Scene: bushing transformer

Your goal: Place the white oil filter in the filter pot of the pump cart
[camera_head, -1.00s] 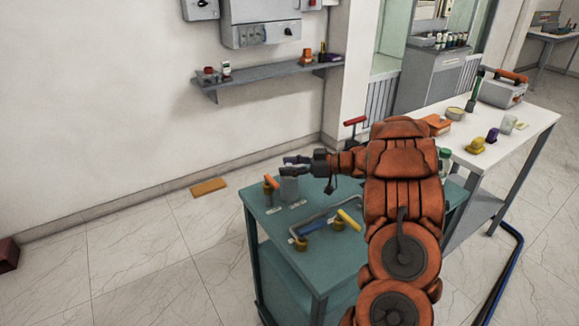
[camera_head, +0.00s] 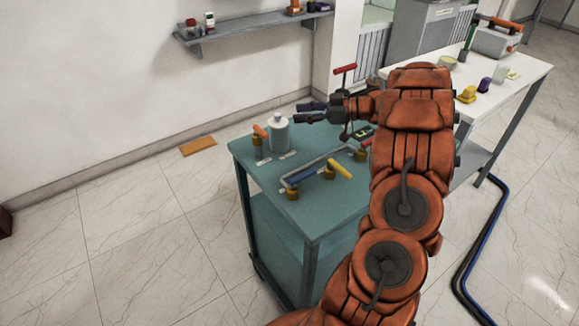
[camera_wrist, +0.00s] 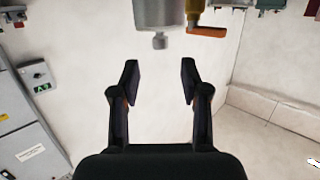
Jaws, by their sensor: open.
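A pale grey-white cylinder (camera_head: 278,136) with a narrow knob on top stands upright at the far left corner of the teal pump cart (camera_head: 300,220). In the wrist view the cylinder (camera_wrist: 160,14) is grey, with its knob pointing towards my fingertips. I cannot tell where the white oil filter ends and the filter pot begins, or how deep the filter sits. My gripper (camera_head: 302,112) is open and empty, just right of the knob and apart from it. In the wrist view my gripper (camera_wrist: 160,64) has its fingers spread, with the knob just beyond the gap.
A brass valve with an orange handle (camera_head: 260,131) stands beside the cylinder. A bent pipe (camera_head: 315,170) and a yellow-handled valve (camera_head: 339,169) are on the cart top. A white table (camera_head: 525,72) with several items stands to the right. A wall shelf (camera_head: 245,25) is behind.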

